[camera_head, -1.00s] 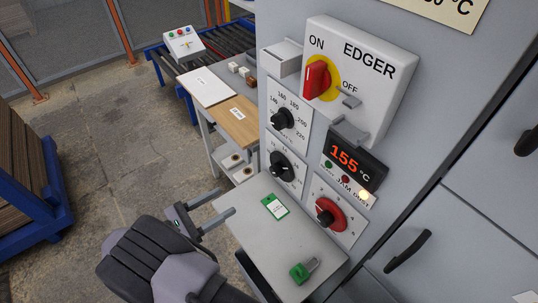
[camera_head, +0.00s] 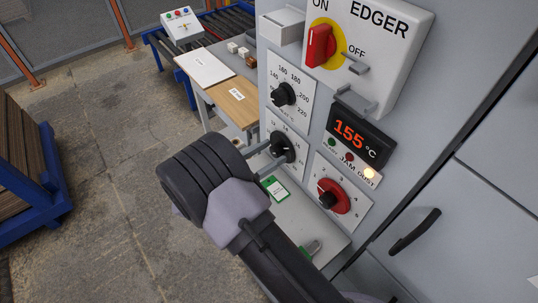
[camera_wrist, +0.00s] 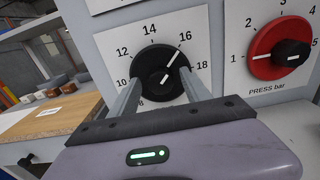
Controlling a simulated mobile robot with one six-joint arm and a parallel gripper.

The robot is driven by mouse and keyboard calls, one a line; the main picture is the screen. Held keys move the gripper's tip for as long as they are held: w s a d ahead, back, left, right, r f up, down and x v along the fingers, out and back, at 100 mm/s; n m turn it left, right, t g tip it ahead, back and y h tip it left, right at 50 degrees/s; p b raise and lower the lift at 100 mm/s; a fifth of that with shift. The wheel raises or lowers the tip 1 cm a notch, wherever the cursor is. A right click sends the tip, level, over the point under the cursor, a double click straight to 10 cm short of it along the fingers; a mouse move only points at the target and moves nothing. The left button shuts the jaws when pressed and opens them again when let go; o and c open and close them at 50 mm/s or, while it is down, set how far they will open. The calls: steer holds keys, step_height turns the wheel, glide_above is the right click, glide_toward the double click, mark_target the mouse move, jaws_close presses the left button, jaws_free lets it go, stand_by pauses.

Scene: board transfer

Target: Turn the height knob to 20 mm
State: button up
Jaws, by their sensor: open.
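The height knob (camera_wrist: 158,68) is a round black dial on a white plate, with numbers from 8 up to 18 visible. Its white pointer line is tilted up and right, close to 16. The 20 mark is not visible, and the lower part of the scale is covered by my gripper. In the head view the knob (camera_head: 285,147) is partly behind my gripper's fingers. My gripper (camera_wrist: 160,78) is open, with one finger on the left and one on the right of the knob. I cannot tell whether they touch it.
The red press knob (camera_head: 333,196) is to the right, and the black temperature knob (camera_head: 285,94) is above. A display (camera_head: 357,137) reads 155 °C. The red ON/OFF switch (camera_head: 320,46) is higher up.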

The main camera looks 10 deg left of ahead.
jaws_close()
steer(key=shift+m, duration=0.3)
steer(key=m, duration=0.3)
steer(key=shift+s+m, duration=0.1)
steer(key=shift+m, duration=0.3)
steer(key=m+b, duration=0.1)
steer(key=m, duration=0.3)
steer(key=shift+d+f, duration=0.1)
steer(key=m+b, duration=0.1)
steer(key=m, duration=0.4)
steer(key=shift+f+m+b, duration=0.15)
steer(key=shift+m+b, duration=0.95)
steer(key=shift+m, duration=1.3)
